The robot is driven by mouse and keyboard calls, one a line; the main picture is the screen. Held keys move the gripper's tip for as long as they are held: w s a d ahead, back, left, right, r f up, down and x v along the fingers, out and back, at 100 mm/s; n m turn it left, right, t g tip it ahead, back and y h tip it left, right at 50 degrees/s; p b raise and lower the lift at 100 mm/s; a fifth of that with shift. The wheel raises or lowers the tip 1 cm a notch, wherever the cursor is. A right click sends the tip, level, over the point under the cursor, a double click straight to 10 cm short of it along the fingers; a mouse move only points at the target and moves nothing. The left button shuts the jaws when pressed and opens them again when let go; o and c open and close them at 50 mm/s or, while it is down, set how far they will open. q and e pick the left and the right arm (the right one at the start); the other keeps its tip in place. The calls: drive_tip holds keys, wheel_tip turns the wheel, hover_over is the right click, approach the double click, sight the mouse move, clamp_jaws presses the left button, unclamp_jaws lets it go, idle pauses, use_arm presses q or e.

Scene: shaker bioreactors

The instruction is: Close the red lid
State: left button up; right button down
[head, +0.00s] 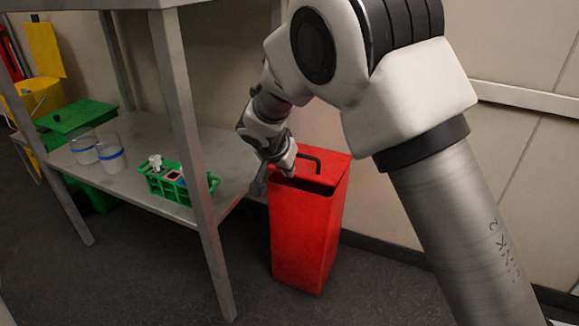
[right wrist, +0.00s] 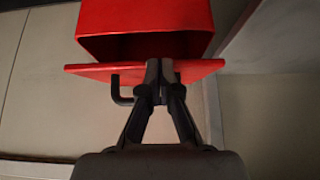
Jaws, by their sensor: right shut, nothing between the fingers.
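The red bin (head: 300,235) stands on the floor right of the metal shelf. Its red lid (head: 332,165) with a black handle (head: 311,157) is partly open; a dark gap shows between lid and bin. In the right wrist view the bin (right wrist: 145,20) is at the top, with the lid (right wrist: 95,70) below it and the handle (right wrist: 122,92) left of the fingers. My right gripper (head: 260,186) is shut and empty at the lid's front edge. Its fingertips (right wrist: 160,65) overlap the lid edge and gap; contact cannot be told. My left gripper is not in view.
The metal shelf (head: 132,184) stands close left of the bin, with a green rack (head: 172,190) and two beakers (head: 110,157) on it. A wall (head: 395,190) is behind the bin. A yellow bin (head: 40,95) and green bin (head: 78,116) stand far left. Floor in front is clear.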

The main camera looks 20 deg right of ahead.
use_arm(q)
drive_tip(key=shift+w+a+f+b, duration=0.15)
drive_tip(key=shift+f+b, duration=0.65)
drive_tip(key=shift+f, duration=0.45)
use_arm(e)
drive_tip(key=shift+s+a+f, duration=0.1)
drive_tip(key=shift+a+f, duration=0.05)
drive_tip(key=shift+f, duration=0.5)
drive_tip(key=shift+s+a+f, duration=0.1)
drive_tip(key=shift+f, duration=0.5)
